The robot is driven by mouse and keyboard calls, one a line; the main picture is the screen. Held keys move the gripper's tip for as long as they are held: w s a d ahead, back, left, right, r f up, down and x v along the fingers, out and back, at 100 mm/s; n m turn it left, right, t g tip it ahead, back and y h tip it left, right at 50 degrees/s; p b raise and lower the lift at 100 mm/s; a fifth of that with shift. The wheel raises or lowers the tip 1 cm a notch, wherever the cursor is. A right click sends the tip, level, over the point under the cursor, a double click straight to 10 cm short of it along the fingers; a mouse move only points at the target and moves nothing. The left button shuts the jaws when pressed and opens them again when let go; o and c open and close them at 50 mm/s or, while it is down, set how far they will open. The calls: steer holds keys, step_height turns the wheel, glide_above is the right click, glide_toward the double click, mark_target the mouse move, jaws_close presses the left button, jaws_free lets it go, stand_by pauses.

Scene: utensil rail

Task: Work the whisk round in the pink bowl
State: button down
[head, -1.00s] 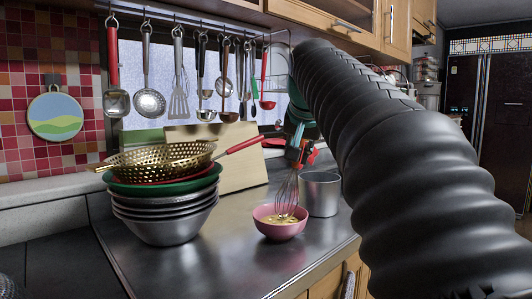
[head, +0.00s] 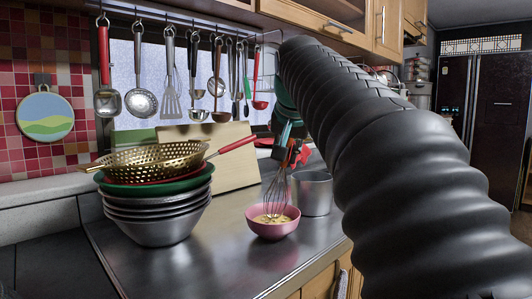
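The pink bowl (head: 272,229) stands on the steel counter and holds a yellowish mix. The whisk (head: 277,192) stands nearly upright with its wire end down in the bowl. My gripper (head: 287,156), at the end of my black-sleeved arm, is above the bowl and shut on the whisk's upper end. Red parts show at the grip. The wire tips are hidden in the mix, and most of the handle is hidden by the gripper.
A steel pot (head: 314,192) stands close behind the bowl on the right. A stack of metal bowls (head: 155,225) with a gold colander (head: 150,158) stands to the left. Utensils hang from a rail (head: 185,19) above. The counter (head: 205,262) in front is clear.

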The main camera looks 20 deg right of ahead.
steer(key=shift+a, duration=0.15)
steer(key=shift+s+d+r, duration=0.15)
steer(key=shift+d+r, duration=0.05)
steer(key=shift+r, duration=0.85)
steer(key=shift+s+d+r, duration=0.15)
steer(key=shift+r, duration=0.85)
steer(key=shift+r, duration=0.1)
steer(key=shift+r, duration=2.4)
steer(key=s+b, duration=0.2)
steer(key=s, duration=1.4)
